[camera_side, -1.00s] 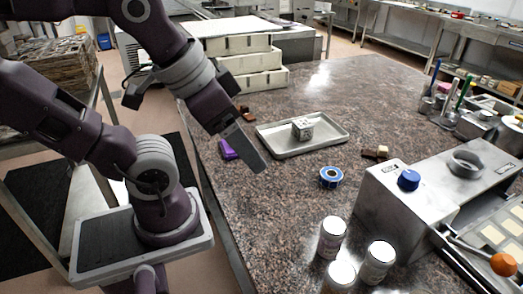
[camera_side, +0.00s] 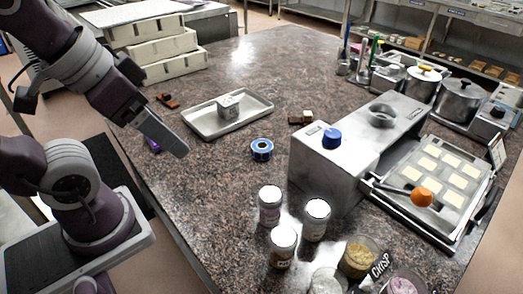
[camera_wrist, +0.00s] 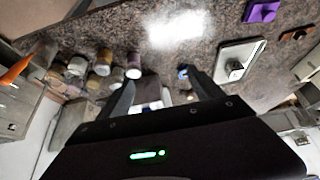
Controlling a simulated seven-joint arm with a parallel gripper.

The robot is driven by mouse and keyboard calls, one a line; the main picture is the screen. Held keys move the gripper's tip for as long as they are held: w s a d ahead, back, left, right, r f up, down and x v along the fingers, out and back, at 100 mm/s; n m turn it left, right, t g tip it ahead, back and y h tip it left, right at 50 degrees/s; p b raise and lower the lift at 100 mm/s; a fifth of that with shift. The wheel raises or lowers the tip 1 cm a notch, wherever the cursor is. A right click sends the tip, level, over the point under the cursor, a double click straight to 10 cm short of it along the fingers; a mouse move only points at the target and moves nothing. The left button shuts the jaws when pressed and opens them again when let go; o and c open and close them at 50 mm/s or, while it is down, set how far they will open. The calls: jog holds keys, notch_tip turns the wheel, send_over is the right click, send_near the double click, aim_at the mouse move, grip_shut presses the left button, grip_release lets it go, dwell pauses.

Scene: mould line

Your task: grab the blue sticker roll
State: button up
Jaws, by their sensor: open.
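The blue sticker roll (camera_side: 262,149) lies on the speckled stone counter, in front of the metal tray, its pale centre facing up. In the wrist view a small blue thing that looks like the roll (camera_wrist: 183,73) shows between the fingers, beyond them. My gripper (camera_side: 183,152) is left of the roll in the side view, above the counter and apart from it. In the wrist view my gripper (camera_wrist: 163,92) has its two fingers spread with nothing held between them.
Several jars (camera_side: 270,205) stand in front. A purple piece (camera_side: 152,145) is partly hidden by my gripper. Counter around the roll is clear.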

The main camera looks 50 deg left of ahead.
jog(key=n+g+h, duration=0.2)
jog(key=n+h, duration=0.9)
jog(key=n, duration=0.8)
send_over(260, 146)
jog(key=s+d, duration=0.4)
jog(key=s, duration=0.4)
notch_tip(260, 146, down, 13)
jog(key=w+a+f+n+t, duration=0.1)
jog(key=a+f+n, duration=0.1)
jog(key=w+a+f+n+t, duration=0.1)
jog(key=a+f+n+t, duration=0.1)
jog(key=a+f, duration=0.1)
jog(key=w+a+f+n+t, duration=0.1)
jog(key=a+f+n, duration=0.1)
jog(key=shift+a+f, duration=0.15)
jog(key=shift+a, duration=0.2)
jog(key=shift+w+f+n+t, duration=0.2)
jog(key=shift+f+n+t, duration=0.1)
jog(key=shift+t, duration=0.1)
jog(key=x, duration=0.6)
jog(key=shift+w+f, duration=0.2)
jog(key=shift+w, duration=0.1)
jog(key=shift+r, duration=0.1)
jog(key=c, duration=1.4)
